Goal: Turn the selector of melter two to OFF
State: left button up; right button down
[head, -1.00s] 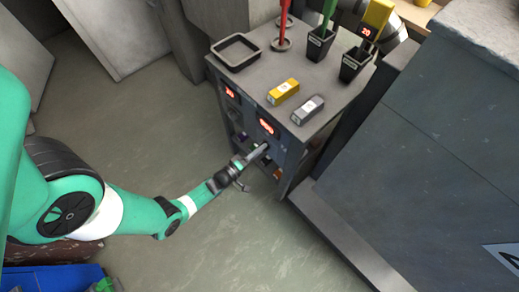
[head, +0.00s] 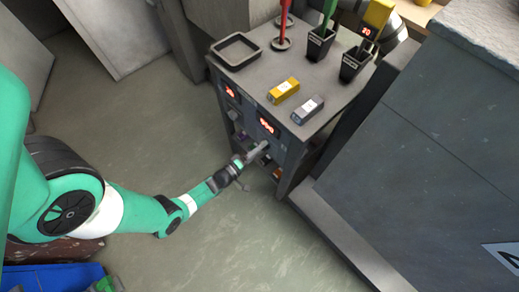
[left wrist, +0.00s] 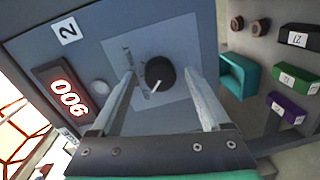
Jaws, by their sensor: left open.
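The selector of melter two is a round black knob (left wrist: 164,67) on a light square plate, with a white pointer mark slanting toward the lower left of the left wrist view. The panel beside it carries a "2" label (left wrist: 67,32) and a lit red display (left wrist: 65,92) reading about 900; the display also shows in the head view (head: 267,125). My left gripper (left wrist: 162,79) is open, its two fingers either side of the knob; contact cannot be told. In the head view my left gripper (head: 257,153) reaches the cabinet front and hides the knob. My right gripper is not in view.
On the cabinet top are a black tray (head: 236,50), a yellow block (head: 283,90), a grey block (head: 308,109) and dark cups (head: 320,44). A teal holder (left wrist: 238,76) and coloured blocks (left wrist: 287,108) sit beside the panel. Open floor lies before the cabinet.

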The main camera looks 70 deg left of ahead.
pick_arm(q)
jog(key=p+v, duration=0.3)
jog(key=v, duration=0.8)
jog(key=shift+s+d+p, duration=0.2)
jog(key=shift+s+p, duration=0.1)
jog(key=shift+p, duration=0.05)
